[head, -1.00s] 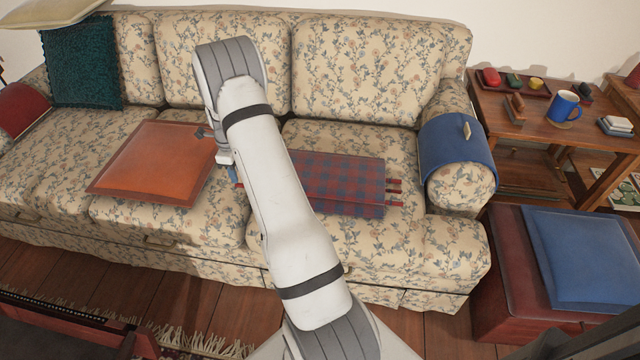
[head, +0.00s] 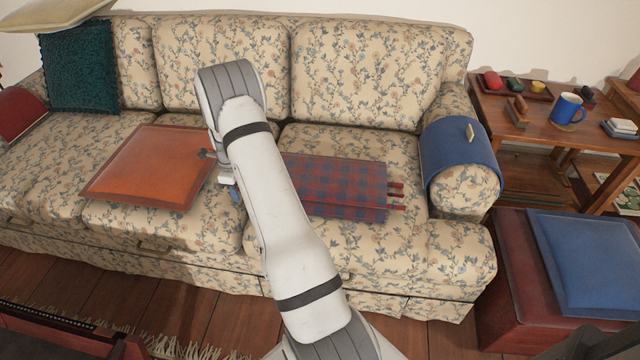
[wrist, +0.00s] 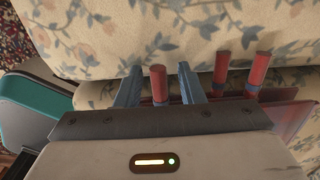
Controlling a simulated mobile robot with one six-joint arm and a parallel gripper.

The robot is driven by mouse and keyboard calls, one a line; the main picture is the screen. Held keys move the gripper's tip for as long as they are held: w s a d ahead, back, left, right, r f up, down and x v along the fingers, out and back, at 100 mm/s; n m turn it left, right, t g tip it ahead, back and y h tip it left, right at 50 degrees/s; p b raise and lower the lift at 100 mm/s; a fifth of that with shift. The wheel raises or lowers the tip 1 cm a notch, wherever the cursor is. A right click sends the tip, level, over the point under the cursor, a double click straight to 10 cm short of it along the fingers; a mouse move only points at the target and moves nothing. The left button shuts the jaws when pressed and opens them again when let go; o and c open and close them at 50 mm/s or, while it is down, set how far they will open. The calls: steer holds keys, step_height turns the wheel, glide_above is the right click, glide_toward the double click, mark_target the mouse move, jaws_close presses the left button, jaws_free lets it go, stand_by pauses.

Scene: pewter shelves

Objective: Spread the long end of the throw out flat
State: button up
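The throw (head: 335,185) is a red and blue plaid cloth lying folded in a narrow band on the sofa's right seat. Red tassels show at its right end in the head view. Its left end is hidden behind my arm. In the wrist view, my gripper (wrist: 159,69) has its two blue-grey fingers apart. One red tassel (wrist: 158,85) lies between them, with gaps on both sides. Two more tassels (wrist: 258,72) stick out to the right, beside red cloth. In the head view, my arm hides most of the gripper.
An orange cushion (head: 150,165) lies flat on the seat to the left. A blue cover (head: 455,150) drapes the right armrest. A wooden side table (head: 490,105) and a red ottoman with a blue cushion (head: 590,260) stand at right. The seat in front of the throw is clear.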

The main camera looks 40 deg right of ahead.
steer(key=c, duration=0.7)
steer(key=shift+w+d+r+p, duration=0.2)
steer(key=shift+r+p, duration=0.4)
steer(key=shift+r, duration=0.5)
steer(key=shift+w+d+r+p, duration=0.15)
steer(key=shift+d+r+p, duration=0.1)
steer(key=shift+r+p, duration=0.6)
steer(key=shift+w+d+r+p, duration=0.2)
steer(key=shift+r+p, duration=0.2)
steer(key=shift+r, duration=0.9)
steer(key=shift+w+d+r+p, duration=1.45)
steer(key=shift+d+r, duration=0.3)
steer(key=shift+d, duration=0.25)
steer(key=shift+w+d+r+p, duration=1.2)
steer(key=shift+w+d+r, duration=0.45)
steer(key=shift+d, duration=0.3)
steer(key=shift+w+d+r+p, duration=1.4)
steer(key=shift+d+r, duration=0.4)
steer(key=shift+d, duration=0.2)
steer(key=o, duration=1.4)
steer(key=shift+w+r, duration=0.1)
steer(key=shift+r, duration=0.05)
